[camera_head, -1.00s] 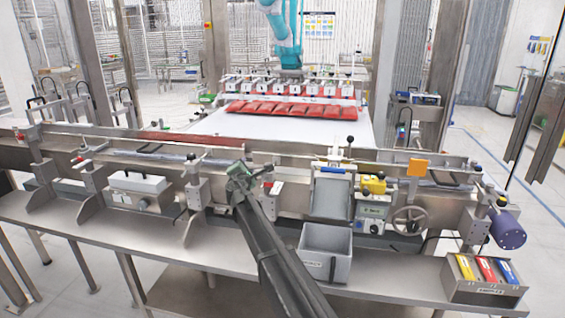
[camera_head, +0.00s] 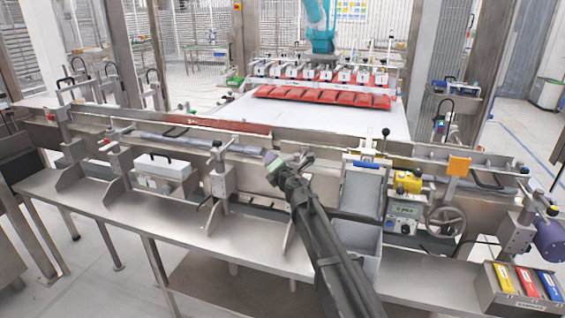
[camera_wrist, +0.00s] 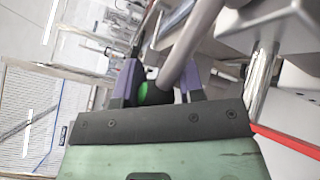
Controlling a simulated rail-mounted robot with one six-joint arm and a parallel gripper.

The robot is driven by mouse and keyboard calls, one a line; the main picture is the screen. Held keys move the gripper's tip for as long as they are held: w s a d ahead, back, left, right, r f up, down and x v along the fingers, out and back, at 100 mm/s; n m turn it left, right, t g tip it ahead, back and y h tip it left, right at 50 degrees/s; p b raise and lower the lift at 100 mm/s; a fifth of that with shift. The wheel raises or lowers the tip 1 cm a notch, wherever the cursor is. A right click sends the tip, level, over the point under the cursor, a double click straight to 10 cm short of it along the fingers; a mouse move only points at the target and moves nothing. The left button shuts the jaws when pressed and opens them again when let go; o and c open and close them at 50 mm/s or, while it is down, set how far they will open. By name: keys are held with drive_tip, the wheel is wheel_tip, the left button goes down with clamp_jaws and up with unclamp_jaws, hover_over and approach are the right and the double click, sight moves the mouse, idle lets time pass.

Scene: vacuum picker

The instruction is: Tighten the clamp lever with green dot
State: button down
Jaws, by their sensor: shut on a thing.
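In the wrist view, my gripper (camera_wrist: 158,82) has its two purple fingers on either side of a grey clamp lever (camera_wrist: 190,42). A green dot (camera_wrist: 149,94) shows on the lever's dark end, between the fingers. The gripper is shut on this lever. The grey rod slants up and right from the fingers. In the head view, my gripper (camera_head: 274,162) is at the guide rail, in the middle of the machine. There it hides the lever and its clamp.
Another clamp post (camera_head: 222,180) stands just left of my gripper. A grey chute (camera_head: 361,195) and a yellow-topped control unit (camera_head: 405,200) stand to the right, with a handwheel (camera_head: 445,221) beyond. The steel shelf (camera_head: 250,238) in front is mostly bare.

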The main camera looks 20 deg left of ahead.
drive_tip(key=c, duration=0.8)
unclamp_jaws()
drive_tip(key=shift+o, duration=0.2)
drive_tip(key=shift+d, duration=0.1)
drive_tip(key=v, duration=1)
drive_tip(key=shift+s+d, duration=0.15)
drive_tip(key=shift+s, duration=0.1)
drive_tip(key=shift+r, duration=0.1)
drive_tip(key=shift+c, duration=0.4)
